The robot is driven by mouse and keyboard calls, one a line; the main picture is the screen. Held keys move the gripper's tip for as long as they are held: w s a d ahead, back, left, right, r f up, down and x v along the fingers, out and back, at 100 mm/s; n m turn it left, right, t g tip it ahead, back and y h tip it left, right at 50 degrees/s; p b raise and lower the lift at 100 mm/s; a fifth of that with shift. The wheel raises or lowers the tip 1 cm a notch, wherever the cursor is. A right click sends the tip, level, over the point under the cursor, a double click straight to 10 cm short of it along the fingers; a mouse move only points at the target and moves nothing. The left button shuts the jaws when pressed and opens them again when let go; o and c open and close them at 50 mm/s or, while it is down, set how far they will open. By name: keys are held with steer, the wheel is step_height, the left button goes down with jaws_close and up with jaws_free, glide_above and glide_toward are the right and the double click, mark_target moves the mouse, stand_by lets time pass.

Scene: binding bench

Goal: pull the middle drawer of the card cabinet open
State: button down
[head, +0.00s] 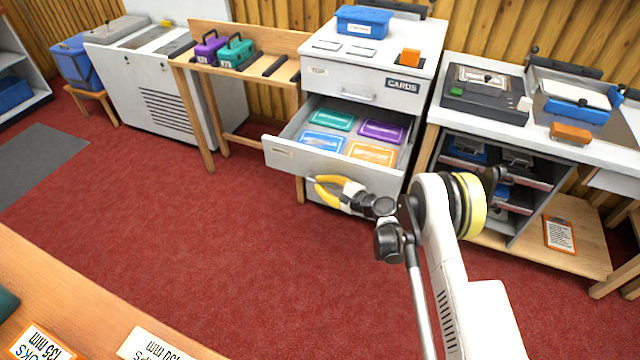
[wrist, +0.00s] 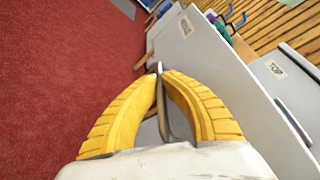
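The card cabinet (head: 375,55) is white and carries a "CARDS" sign. Its middle drawer (head: 277,157) stands far out, showing teal, purple, blue and orange card packs inside. The drawer's white front also shows in the wrist view (wrist: 215,75). My gripper (head: 314,180) is at the lower front of this drawer. In the wrist view, its yellow fingers (wrist: 163,75) curve in on both sides of the grey handle bar (wrist: 161,105), and their tips close on it. Much of the handle is hidden by the fingers in the head view.
The drawer marked "TOP" (head: 345,85) is shut above. A blue box (head: 363,22) and an orange block (head: 410,58) sit on the cabinet. A wooden rack (head: 195,60) stands left and a white bench (head: 450,110) right. Red carpet (head: 190,200) is clear in front.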

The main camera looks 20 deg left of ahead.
steer(key=c, duration=1.5)
jaws_free()
steer(key=v, duration=0.7)
steer(key=shift+d, duration=0.25)
